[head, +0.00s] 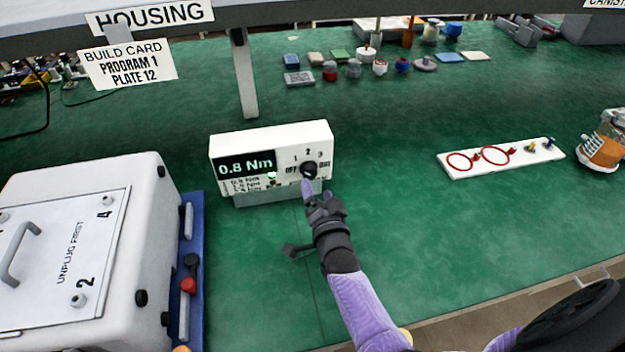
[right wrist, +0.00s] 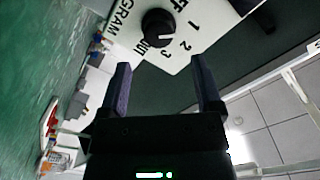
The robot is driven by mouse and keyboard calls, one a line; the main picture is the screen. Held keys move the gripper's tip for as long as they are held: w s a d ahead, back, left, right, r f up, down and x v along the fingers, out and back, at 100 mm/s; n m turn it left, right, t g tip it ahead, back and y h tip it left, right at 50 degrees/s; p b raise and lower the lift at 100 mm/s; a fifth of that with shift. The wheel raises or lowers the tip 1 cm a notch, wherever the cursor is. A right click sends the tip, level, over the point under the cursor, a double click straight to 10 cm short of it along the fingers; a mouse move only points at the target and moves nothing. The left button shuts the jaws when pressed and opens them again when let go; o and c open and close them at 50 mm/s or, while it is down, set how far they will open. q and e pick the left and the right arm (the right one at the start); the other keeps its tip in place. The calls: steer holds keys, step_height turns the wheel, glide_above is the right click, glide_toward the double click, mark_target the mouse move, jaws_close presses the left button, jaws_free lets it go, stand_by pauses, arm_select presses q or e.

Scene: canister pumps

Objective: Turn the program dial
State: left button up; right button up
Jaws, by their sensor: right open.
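The program dial (head: 309,169) is a round black knob on the right part of the white controller box (head: 290,139), among the marks OFF, 1, 2 and 3. The box's display (head: 245,167) reads 0.8 Nm. My right gripper (head: 312,196) is just in front of and below the dial in the head view. In the right wrist view, the dial (right wrist: 158,28) lies ahead of the open fingers (right wrist: 160,75), roughly centred between them, with nothing held. My left gripper is not in view.
A build card (head: 128,64) reads Program 1, Plate 12. A white housing unit (head: 85,240) stands on a blue base at left. A white strip with red rings (head: 500,158) lies at right, beside a canister (head: 604,140). Several small parts lie behind.

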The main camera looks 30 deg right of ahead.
mark_target(312, 174)
steer(key=x, duration=0.1)
steer(key=b+x, duration=0.1)
steer(key=x, duration=0.1)
steer(key=b+x, duration=0.1)
steer(key=shift+w+f, duration=0.2)
steer(key=shift+f, duration=0.1)
steer(key=shift+w+d+r+b, duration=0.1)
steer(key=shift+w+r+b, duration=0.05)
steer(key=shift+w+b, duration=0.15)
steer(key=shift+r, duration=0.1)
jaws_close()
